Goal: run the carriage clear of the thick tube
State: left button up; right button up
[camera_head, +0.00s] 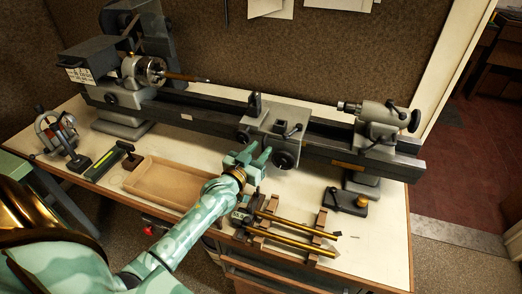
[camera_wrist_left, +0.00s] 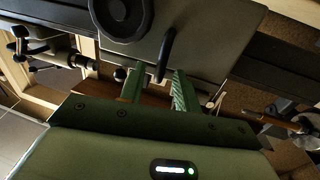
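The lathe carriage (camera_head: 272,122) sits near the middle of the bed, with a dark handwheel (camera_head: 285,160) on its front. The carriage and handwheel (camera_wrist_left: 122,14) also show in the left wrist view. A brownish tube (camera_head: 185,77) sticks out of the headstock chuck (camera_head: 150,70); a clear gap lies between its tip and the carriage. My left gripper (camera_head: 260,154) is in front of the carriage, left of the handwheel. In the left wrist view its fingers (camera_wrist_left: 157,88) are apart, with a dark handle (camera_wrist_left: 166,55) just beyond them; contact cannot be told. My right gripper is out of view.
The tailstock (camera_head: 380,120) stands at the bed's right end. A tan tray (camera_head: 135,181) lies left of my left forearm. Brass tubes (camera_head: 300,226) rest on wooden supports at the bench front. A small dark block (camera_head: 345,201) stands to their right.

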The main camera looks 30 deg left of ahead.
pick_arm(q)
jog(key=shift+w, duration=0.6)
grip_shut()
jog(key=shift+w+d+p, duration=0.2)
jog(key=shift+d+p, duration=0.15)
jog(key=shift+d, duration=0.6)
jog(key=shift+w+d+p, duration=0.2)
jog(key=shift+d+p, duration=0.1)
jog(key=shift+d, duration=0.6)
jog(key=shift+w+d, duration=0.1)
jog(key=shift+d, duration=0.2)
grip_release()
jog(key=shift+a, duration=0.15)
